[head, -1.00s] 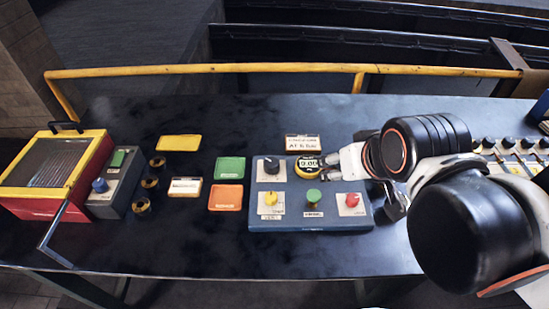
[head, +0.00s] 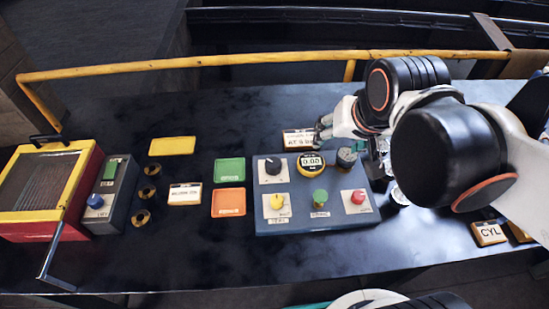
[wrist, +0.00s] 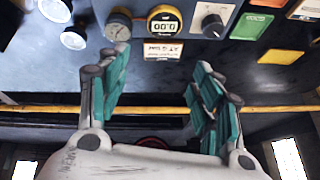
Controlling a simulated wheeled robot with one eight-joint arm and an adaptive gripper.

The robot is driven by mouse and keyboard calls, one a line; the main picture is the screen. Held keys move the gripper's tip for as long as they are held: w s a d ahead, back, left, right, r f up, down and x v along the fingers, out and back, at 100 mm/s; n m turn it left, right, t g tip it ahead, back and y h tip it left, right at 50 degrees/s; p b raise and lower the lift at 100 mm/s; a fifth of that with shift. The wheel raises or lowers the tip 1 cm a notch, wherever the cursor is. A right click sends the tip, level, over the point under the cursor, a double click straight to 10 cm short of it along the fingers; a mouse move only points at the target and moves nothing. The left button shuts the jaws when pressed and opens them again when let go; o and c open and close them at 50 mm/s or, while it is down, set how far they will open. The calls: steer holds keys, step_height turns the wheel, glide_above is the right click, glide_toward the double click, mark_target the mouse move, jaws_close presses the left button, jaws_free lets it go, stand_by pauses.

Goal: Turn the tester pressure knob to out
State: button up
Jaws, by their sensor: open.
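The tester is a blue-grey box (head: 262,215) on the black bench. It carries a black knob (head: 272,167), a yellow-rimmed display (head: 311,163) reading 0.00, a round dial (head: 346,158), and yellow (head: 277,203), green (head: 320,197) and red (head: 357,197) knobs. I cannot read which is the pressure knob. My gripper (head: 325,128) is open and empty, behind the tester near a label plate (head: 299,139). In the wrist view, its spread fingers (wrist: 160,72) show below the dial (wrist: 117,27), display (wrist: 164,22) and black knob (wrist: 213,25). They appear to touch nothing.
Green (head: 230,170) and orange (head: 228,203) plates lie left of the tester. A red and yellow box (head: 40,190) stands far left beside a grey switch box (head: 112,200). A yellow rail (head: 200,64) runs along the back. A CYL block (head: 489,233) lies at right.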

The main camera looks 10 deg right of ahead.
steer(key=w+a+r+m+g+p, duration=0.1)
steer(key=w+a+m+g+p, duration=0.15)
steer(key=w, duration=0.25)
steer(key=m+g+p, duration=0.3)
steer(key=m+p, duration=0.1)
steer(key=m, duration=0.2)
glide_above(274, 162)
step_height(274, 162, down, 7)
step_height(274, 162, down, 13)
steer(key=b, duration=0.8)
steer(key=shift+b, duration=0.3)
steer(key=shift+r, duration=0.1)
steer(key=shift+c, duration=0.4)
steer(key=c, duration=1)
